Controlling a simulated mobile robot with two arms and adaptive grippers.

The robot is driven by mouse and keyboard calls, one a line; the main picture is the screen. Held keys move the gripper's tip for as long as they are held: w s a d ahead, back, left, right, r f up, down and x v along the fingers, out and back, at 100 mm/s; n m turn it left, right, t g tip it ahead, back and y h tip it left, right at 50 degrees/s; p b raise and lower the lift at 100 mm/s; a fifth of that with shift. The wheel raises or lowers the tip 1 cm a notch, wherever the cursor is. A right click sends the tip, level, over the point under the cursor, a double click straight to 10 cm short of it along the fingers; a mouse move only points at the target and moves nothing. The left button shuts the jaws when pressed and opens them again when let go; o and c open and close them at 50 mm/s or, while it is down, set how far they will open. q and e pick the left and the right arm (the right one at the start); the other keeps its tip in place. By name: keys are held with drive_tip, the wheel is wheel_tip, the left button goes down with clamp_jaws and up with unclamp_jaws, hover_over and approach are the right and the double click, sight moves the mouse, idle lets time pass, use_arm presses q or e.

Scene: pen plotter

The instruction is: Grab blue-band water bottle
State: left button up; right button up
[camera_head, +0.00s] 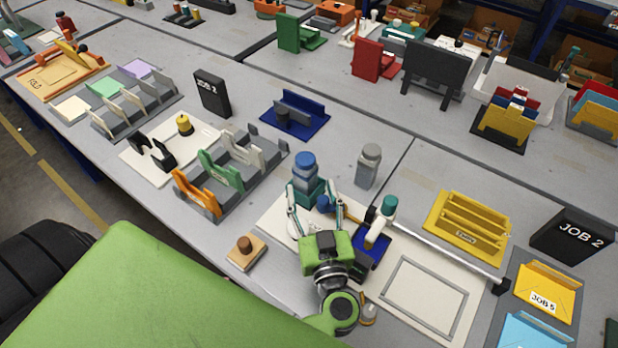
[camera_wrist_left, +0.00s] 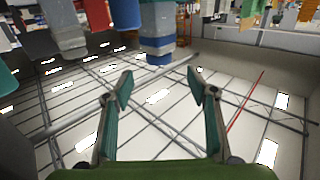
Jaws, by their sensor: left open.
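The blue-band water bottle (camera_head: 304,163) stands upright near the middle of the table in the head view, with a blue cap and a grey-blue body. Its lower part is partly hidden by teal parts and my fingers. It also shows in the left wrist view (camera_wrist_left: 159,38), which is upside down, with blue bands near its cap. My left gripper (camera_head: 314,198) is open just in front of the bottle. In the left wrist view its two teal finger pads (camera_wrist_left: 160,88) are apart with nothing between them. My right gripper is not in view.
A grey bottle (camera_head: 369,166) stands to the right. The pen plotter's white board (camera_head: 395,290) lies right of my gripper, with a white rail (camera_head: 450,260). A grey rack (camera_head: 240,185) with colored holders stands left. A wooden block (camera_head: 246,251) lies front left.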

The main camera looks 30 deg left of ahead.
sight(307, 167)
use_arm(q)
drive_tip(key=b+x, duration=0.1)
drive_tip(key=x, duration=0.4)
drive_tip(key=shift+w+d+f, duration=0.1)
drive_tip(key=shift+f, duration=0.05)
drive_tip(key=b+x, duration=0.3)
drive_tip(key=x, duration=0.2)
drive_tip(key=shift+w, duration=0.1)
drive_tip(key=shift+r, duration=0.3)
clamp_jaws()
